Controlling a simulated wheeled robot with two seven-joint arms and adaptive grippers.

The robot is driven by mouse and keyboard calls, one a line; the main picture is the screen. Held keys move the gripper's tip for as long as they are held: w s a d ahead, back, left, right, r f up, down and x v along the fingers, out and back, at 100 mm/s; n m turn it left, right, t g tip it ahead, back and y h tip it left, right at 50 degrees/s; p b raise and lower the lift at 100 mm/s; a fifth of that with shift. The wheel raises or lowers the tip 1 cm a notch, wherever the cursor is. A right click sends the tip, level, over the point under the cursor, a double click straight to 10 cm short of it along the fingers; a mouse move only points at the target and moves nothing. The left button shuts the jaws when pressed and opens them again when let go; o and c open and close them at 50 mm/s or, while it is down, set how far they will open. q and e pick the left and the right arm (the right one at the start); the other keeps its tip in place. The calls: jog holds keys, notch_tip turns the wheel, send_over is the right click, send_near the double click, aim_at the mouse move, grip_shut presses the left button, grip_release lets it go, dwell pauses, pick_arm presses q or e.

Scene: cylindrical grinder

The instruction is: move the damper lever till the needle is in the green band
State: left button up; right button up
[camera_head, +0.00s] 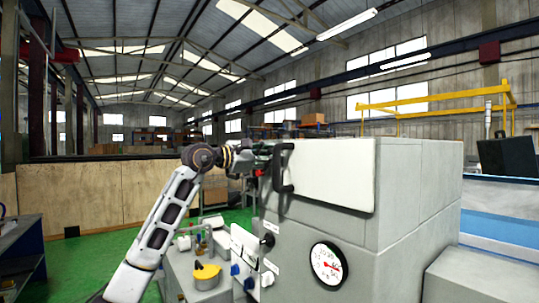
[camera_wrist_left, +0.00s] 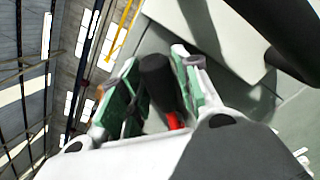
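The dial gauge (camera_head: 327,265) is on the front of the grey machine, with a white face and red on it; I cannot make out a green band or the needle's exact reading. My left gripper (camera_head: 262,155) is at the upper left edge of the machine, beside the black door handle. In the left wrist view its green-padded fingers (camera_wrist_left: 157,85) stand open on either side of a black knob (camera_wrist_left: 157,78) with a red part below it, apparently the damper lever. A narrow gap shows on one side of the knob. My right gripper is not in view.
The black door handle (camera_head: 283,168) juts out close to my left gripper. Below are blue knobs (camera_head: 237,269), a black switch (camera_head: 267,240) and a yellow-topped part (camera_head: 207,272). A grey box stands at the right. Green floor at the left is mostly clear.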

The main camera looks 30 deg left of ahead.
pick_arm(q)
jog(key=shift+c, duration=0.2)
grip_shut()
dwell(0.3)
jog(key=shift+w+a+r+n+p, duration=0.2)
jog(key=shift+a+r+n+p, duration=0.15)
jog(key=shift+n, duration=0.35)
jog(key=shift+w+a+r+n+p, duration=0.15)
jog(key=shift+a+r+n+p, duration=0.2)
jog(key=shift+n, duration=0.35)
jog(key=shift+f, duration=0.15)
jog(key=shift+o, duration=0.2)
grip_release()
